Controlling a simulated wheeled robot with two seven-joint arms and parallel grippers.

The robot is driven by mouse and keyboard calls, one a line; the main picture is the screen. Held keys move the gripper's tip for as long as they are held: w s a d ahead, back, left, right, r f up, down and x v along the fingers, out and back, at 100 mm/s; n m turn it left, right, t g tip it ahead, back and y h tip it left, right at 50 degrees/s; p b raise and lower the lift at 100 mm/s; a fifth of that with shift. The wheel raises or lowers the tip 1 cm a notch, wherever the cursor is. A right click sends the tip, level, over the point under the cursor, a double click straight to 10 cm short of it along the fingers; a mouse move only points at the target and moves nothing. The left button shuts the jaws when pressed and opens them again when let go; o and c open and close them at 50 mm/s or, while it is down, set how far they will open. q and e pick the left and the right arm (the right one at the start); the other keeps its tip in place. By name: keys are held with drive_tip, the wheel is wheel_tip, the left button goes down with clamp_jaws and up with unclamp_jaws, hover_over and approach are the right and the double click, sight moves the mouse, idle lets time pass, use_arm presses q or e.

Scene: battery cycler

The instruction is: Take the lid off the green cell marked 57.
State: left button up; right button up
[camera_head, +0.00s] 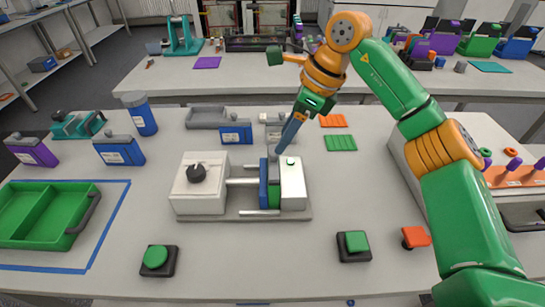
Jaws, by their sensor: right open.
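A narrow green block (274,196), perhaps a cell, stands in the clamp fixture (240,216), beside a blue block (263,186) and the white end block (293,184). No marking can be read on it, and its top is partly hidden. My right gripper (280,150) points down just above the fixture, its tips by the tops of these blocks. It is open; I cannot tell whether it touches anything. Green cells (483,40) also stand on the back table, too small for me to read a number. My left gripper is out of view.
A green tray (83,195) lies at the left inside blue tape. Blue cells (119,150) and a purple cell (32,152) stand behind it. Green buttons (155,257) are in front of the fixture. A grey tray (205,112) is behind. The front middle is fairly clear.

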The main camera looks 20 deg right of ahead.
sight(273, 159)
drive_tip(key=x, duration=0.3)
drive_tip(key=p+x, duration=0.1)
drive_tip(key=x, duration=0.2)
drive_tip(key=shift+w+d+p, duration=0.1)
drive_tip(key=shift+w+p, duration=0.15)
drive_tip(key=shift+p, duration=0.05)
drive_tip(key=shift+s+r, duration=0.15)
drive_tip(key=shift+s, duration=0.05)
drive_tip(key=c, duration=0.6)
clamp_jaws()
